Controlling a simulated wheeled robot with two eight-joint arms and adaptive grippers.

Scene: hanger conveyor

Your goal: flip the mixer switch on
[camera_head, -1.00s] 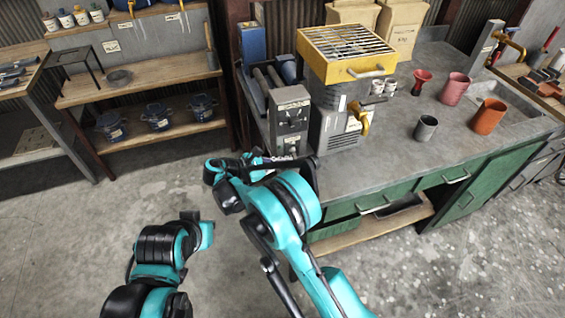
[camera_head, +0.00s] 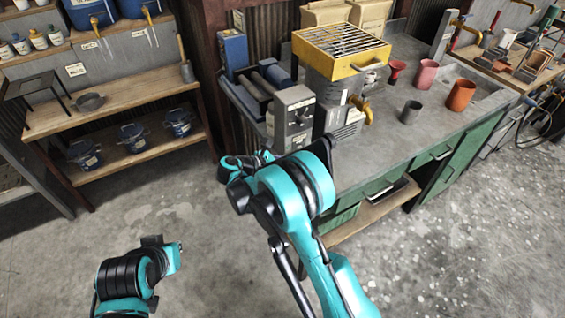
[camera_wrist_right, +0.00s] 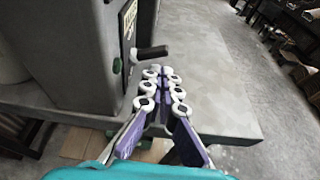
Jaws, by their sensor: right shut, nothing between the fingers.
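The grey box-shaped machine, which seems to be the mixer (camera_head: 292,119), stands at the near left corner of the counter, with dark controls on its front. In the right wrist view, the side of a grey housing (camera_wrist_right: 72,50) shows a label, a small green light and a black lever switch (camera_wrist_right: 152,53) sticking out to the right. My right gripper (camera_wrist_right: 163,74) is shut and empty, its fingertips just below the lever in the picture. Whether they touch it I cannot tell. In the head view my right gripper is not clearly visible.
A yellow grill-topped unit (camera_head: 341,50) with a brass tap stands beside the mixer. A wooden shelf (camera_head: 110,95) with blue pots is at left. The floor between is open.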

